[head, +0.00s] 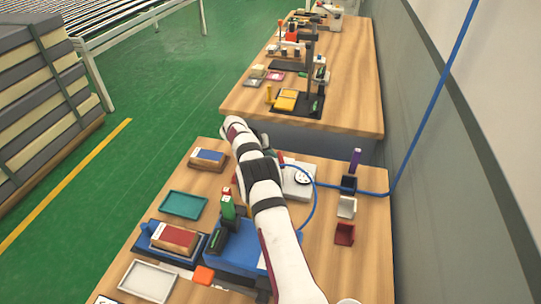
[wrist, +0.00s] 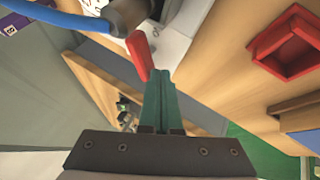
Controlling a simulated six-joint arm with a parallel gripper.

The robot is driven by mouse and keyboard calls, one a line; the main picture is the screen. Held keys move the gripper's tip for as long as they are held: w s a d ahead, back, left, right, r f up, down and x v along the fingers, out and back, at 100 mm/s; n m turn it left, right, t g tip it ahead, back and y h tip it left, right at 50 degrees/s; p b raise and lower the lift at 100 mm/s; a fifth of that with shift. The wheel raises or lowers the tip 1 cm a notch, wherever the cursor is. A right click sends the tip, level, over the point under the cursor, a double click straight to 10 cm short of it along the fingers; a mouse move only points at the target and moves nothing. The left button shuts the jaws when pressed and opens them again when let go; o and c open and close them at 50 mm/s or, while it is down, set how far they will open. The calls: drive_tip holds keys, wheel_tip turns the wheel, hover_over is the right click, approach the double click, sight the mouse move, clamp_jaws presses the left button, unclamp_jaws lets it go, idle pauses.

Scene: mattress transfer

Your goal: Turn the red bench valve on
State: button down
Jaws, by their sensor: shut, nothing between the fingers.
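The red valve lever (wrist: 139,55) is in the upper middle of the wrist view, beside a dark round fitting (wrist: 128,14) with a blue hose. My gripper (wrist: 160,74) has green fingers pressed together with nothing between them. Its tips appear just right of and below the lever's near end; I cannot tell whether they touch it. In the head view a small red piece (head: 281,157), likely the lever, shows beside my arm at the white block (head: 299,182). My fingers are hidden there, and the rest of the valve is mostly covered by my arm.
A red bin (wrist: 290,46) shows right in the wrist view. The wooden bench (head: 367,220) carries a teal tray (head: 184,204), a blue fixture (head: 240,252) and small bins. The blue hose (head: 371,193) runs to the wall. A second bench (head: 352,95) stands behind.

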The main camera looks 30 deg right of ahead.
drive_tip(key=shift+w+d, duration=0.4)
drive_tip(key=shift+d, duration=0.05)
idle(2.0)
